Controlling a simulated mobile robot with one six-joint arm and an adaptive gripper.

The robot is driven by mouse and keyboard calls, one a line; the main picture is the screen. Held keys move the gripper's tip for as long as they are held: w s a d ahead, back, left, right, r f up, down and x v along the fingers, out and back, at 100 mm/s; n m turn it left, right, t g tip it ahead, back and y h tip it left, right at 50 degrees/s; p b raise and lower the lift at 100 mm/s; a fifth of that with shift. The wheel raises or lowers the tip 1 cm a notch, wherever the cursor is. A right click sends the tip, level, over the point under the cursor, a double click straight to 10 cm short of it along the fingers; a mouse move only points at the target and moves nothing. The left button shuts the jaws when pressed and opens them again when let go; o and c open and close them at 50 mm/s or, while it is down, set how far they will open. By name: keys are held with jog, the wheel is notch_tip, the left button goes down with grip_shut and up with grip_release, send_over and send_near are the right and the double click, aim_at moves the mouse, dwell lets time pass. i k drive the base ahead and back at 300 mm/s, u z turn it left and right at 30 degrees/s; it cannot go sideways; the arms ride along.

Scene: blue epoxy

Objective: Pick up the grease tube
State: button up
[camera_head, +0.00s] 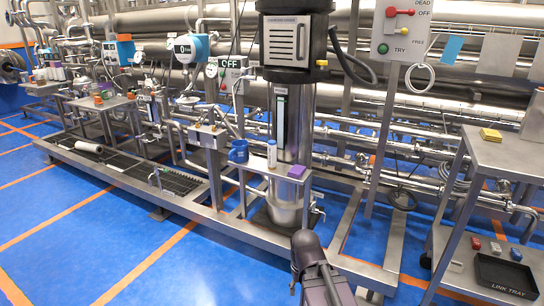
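No thing in view can be surely read as the grease tube. A slim white upright container with a coloured top (272,154) stands on a small steel shelf (262,170) in front of the tall steel column, between a blue mug and a purple block. A white cylinder (89,147) lies on its side on the floor-level grating at the left. Either could be a tube; labels are too small to read. Part of my dark arm rises from the bottom edge, below and right of the shelf, apart from it. No gripper fingers show.
The blue mug (239,150) and purple block (297,171) flank the white container closely. A steel frame and pipes surround the shelf. At right, a cart (500,160) carries yellow pads (491,135) and, lower down, a black link tray (505,275). Blue floor is clear at front left.

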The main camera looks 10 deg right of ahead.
aim_at(271, 144)
jog(key=i, duration=1)
